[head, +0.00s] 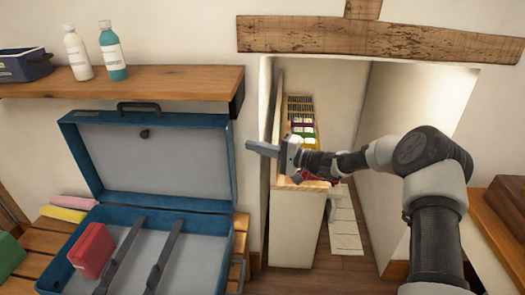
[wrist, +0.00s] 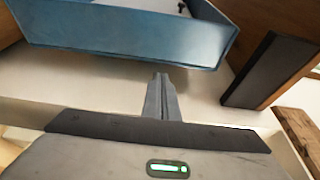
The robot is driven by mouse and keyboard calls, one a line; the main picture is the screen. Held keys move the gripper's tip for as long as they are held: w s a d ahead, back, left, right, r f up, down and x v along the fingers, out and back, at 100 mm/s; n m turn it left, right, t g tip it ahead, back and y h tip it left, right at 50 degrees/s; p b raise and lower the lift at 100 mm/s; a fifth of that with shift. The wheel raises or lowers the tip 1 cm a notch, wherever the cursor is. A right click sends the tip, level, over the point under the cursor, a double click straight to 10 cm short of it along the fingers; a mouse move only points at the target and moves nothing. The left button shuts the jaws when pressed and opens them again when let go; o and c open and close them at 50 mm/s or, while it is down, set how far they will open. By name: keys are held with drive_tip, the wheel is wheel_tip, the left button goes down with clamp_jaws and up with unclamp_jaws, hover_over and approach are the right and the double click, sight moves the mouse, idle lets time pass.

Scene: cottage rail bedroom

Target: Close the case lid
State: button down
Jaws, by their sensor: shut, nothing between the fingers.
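A blue case (head: 205,255) with a grey lining and two dark straps stands open on a slatted wooden bench. Its lid (head: 155,160) stands upright at the back, with a dark handle (head: 138,106) on its top edge and a latch inside. A red box (head: 92,250) lies in the left part of the case. My gripper (head: 250,146) is shut and empty, to the right of the lid and apart from it in the head view. In the wrist view, my shut fingers (wrist: 160,90) point toward a blue panel (wrist: 130,38), which looks like the lid.
A wooden shelf (head: 120,82) carrying two bottles (head: 95,50) and a blue box (head: 24,66) is above and behind the lid. Pink and yellow items (head: 66,207) and a green box (head: 10,255) lie left of the case. A white partition (head: 297,228) stands at the right.

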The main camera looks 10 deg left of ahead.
drive_tip(key=shift+x, duration=2.35)
drive_tip(key=shift+s, duration=0.1)
